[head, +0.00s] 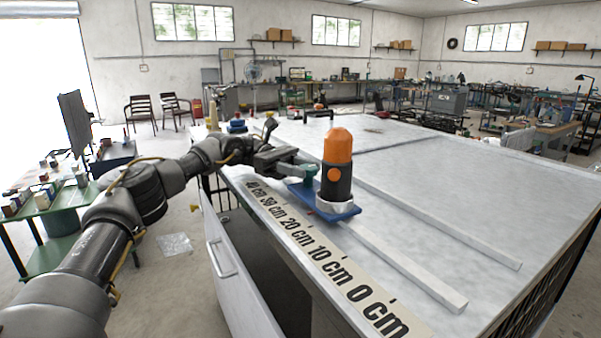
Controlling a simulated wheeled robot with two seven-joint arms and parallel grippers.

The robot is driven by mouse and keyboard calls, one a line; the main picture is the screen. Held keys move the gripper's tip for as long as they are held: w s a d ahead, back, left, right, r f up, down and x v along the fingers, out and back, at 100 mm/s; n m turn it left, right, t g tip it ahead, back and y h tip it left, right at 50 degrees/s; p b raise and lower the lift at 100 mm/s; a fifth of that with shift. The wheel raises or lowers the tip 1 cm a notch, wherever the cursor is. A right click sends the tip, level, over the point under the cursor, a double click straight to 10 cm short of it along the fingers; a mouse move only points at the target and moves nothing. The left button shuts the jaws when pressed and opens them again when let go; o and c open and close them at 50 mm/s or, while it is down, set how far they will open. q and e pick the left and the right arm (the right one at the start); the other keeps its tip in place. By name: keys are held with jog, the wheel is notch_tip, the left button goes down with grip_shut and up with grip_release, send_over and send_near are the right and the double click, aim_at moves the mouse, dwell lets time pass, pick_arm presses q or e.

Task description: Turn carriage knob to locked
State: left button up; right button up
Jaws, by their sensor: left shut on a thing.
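The carriage is a blue plate (338,213) on the white bench top, between two pale rails. A black cylinder with an orange cap (337,146) and a round orange button on its side stands upright on it, above a pale collar. My left gripper (306,171) reaches in from the left and is shut on the carriage knob at the plate's left end. The fingers cover most of the knob, so its turn angle cannot be read. My right gripper is not in view.
A printed scale (325,262) in centimetres runs along the bench's front edge beside the carriage. The two rails (430,218) extend to the right. An open drawer (222,262) juts out below the edge. Small items (237,125) stand at the bench's far left corner. The right bench top is clear.

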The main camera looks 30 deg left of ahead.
pick_arm(q)
jog(key=shift+w+m+g+b, duration=0.1)
jog(key=shift+m+g+b, duration=0.2)
jog(key=shift+m+g, duration=0.45)
jog(key=shift+d+g+y, duration=0.1)
jog(key=shift+g+y, duration=0.2)
jog(key=shift+g, duration=0.15)
jog(key=o, duration=1)
